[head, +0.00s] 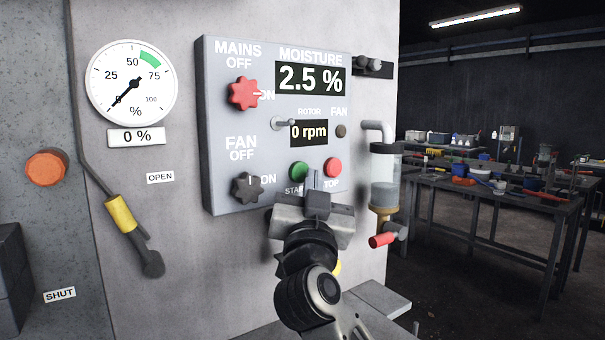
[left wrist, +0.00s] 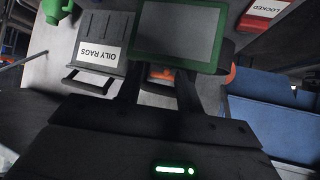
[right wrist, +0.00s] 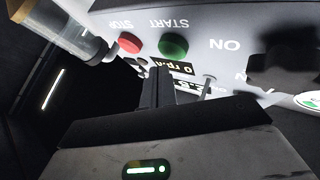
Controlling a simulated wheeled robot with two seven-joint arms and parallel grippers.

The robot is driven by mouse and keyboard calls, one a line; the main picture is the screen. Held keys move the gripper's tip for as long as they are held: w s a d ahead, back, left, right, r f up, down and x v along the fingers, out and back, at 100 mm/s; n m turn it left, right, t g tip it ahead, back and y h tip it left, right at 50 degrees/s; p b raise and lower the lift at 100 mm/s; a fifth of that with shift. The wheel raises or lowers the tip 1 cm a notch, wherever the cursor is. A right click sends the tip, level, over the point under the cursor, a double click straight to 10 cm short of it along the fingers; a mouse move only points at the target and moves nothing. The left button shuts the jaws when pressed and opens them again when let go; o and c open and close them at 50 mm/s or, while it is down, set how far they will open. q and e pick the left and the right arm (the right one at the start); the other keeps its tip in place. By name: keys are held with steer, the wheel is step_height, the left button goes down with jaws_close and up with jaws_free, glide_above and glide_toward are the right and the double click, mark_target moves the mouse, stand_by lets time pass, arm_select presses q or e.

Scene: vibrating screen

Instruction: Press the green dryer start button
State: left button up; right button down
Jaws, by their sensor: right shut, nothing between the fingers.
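The green START button (head: 299,170) is low on the grey control panel (head: 222,130), left of the red STOP button (head: 333,167). My right gripper (head: 316,178) is shut and empty. Its tips are in front of the panel's lower edge, just right of the green button in the head view, partly covering the labels. In the right wrist view the green button (right wrist: 173,46) shows uncovered beyond the fingertips (right wrist: 162,72); I cannot tell whether they touch the panel. My left gripper (left wrist: 157,80) shows only in its wrist view, fingers apart, near a green-framed dark panel.
The panel displays read 2.5 % moisture and 0 rpm. A red MAINS knob (head: 243,94) and a dark FAN knob (head: 247,187) are at its left. A glass cylinder with a red-handled valve (head: 383,240) is close on the right. A yellow-gripped lever (head: 121,213) hangs left.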

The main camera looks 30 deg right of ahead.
steer(key=shift+w+p, duration=0.45)
steer(key=shift+p, duration=0.25)
